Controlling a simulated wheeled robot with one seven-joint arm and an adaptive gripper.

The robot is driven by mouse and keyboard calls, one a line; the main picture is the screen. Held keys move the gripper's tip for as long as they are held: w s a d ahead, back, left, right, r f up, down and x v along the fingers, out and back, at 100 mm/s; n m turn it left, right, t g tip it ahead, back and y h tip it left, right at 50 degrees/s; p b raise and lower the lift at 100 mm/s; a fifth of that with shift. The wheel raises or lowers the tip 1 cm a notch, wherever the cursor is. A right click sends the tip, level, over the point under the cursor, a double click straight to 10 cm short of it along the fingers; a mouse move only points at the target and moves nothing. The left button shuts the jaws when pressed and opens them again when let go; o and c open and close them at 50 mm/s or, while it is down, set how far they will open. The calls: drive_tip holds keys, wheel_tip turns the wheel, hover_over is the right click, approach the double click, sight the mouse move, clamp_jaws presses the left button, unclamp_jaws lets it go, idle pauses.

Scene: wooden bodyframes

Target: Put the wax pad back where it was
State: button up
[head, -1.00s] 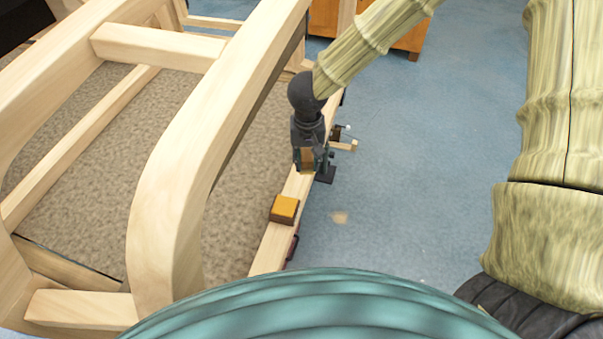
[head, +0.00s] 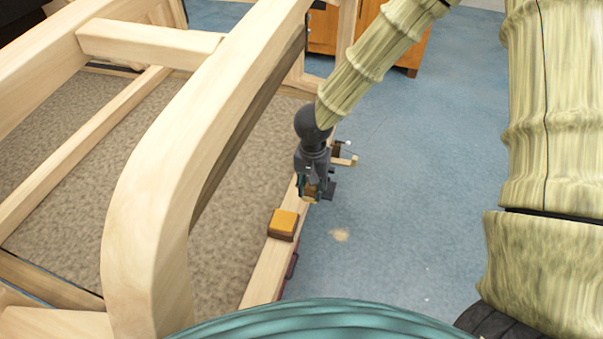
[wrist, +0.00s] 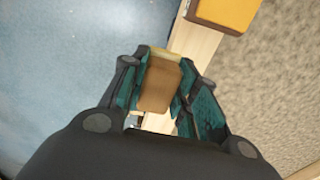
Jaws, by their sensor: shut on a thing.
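My gripper (head: 311,196) points down over the narrow wooden rail (head: 262,278), with its jaws shut on a small brown block. In the wrist view the brown block (wrist: 159,85) sits between the teal fingers of my gripper (wrist: 163,88), with a pale tan edge at its far end. It looks like the wax pad, but the frames do not settle this. The rail shows just below it; I cannot tell whether they touch. A block with an orange top and brown base (head: 284,223) sits on the rail, nearer the camera and apart from my gripper.
The curved wooden frame (head: 150,180) rises left of my gripper. A small clamp-like item (head: 345,154) juts from the rail's right side. Dark red items (head: 292,266) hang along the rail's outer side.

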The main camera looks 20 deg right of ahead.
drive_tip(key=w, duration=0.2)
drive_tip(key=w+p, duration=0.1)
drive_tip(key=w, duration=0.5)
drive_tip(key=shift+a+f, duration=0.15)
drive_tip(key=shift+f, duration=0.25)
drive_tip(key=shift+w+f+p, duration=0.1)
drive_tip(key=shift+f+p, duration=0.35)
drive_tip(key=shift+f, duration=1.3)
drive_tip(key=shift+f, duration=0.1)
drive_tip(key=o, duration=1.1)
drive_tip(key=shift+c, duration=0.2)
wheel_tip(320, 180, up, 12)
drive_tip(key=shift+b, duration=0.3)
